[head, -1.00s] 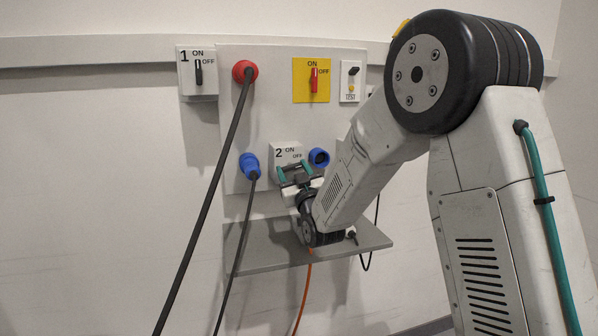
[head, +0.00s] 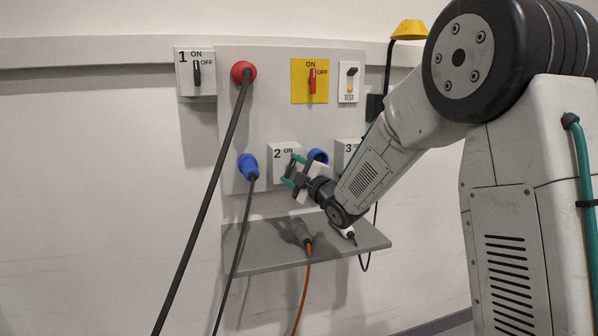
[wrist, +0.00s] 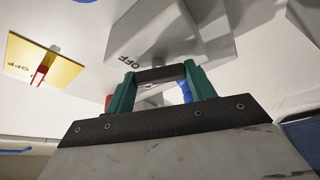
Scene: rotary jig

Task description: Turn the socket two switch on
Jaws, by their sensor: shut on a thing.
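The socket two box (head: 283,154) is a white housing marked 2 with "ON" showing; its "OFF" mark is hidden behind a fingertip in the head view. My gripper (head: 292,170) is at its front, one green finger above the other. In the wrist view, the box (wrist: 175,35) fills the top middle with "OFF" readable. There my gripper (wrist: 160,78) is shut on the dark switch knob (wrist: 160,73), a bar spanning between the green fingertips. In the head view the fingers cover the knob, so its exact angle is hard to tell.
A blue plug (head: 248,167) with a dark cable is left of the box. A blue socket (head: 318,156) and box three (head: 346,152) are right. A grey shelf (head: 265,240) below holds a grey connector (head: 302,234) with an orange cable. A yellow-backed red switch (head: 312,82) is above.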

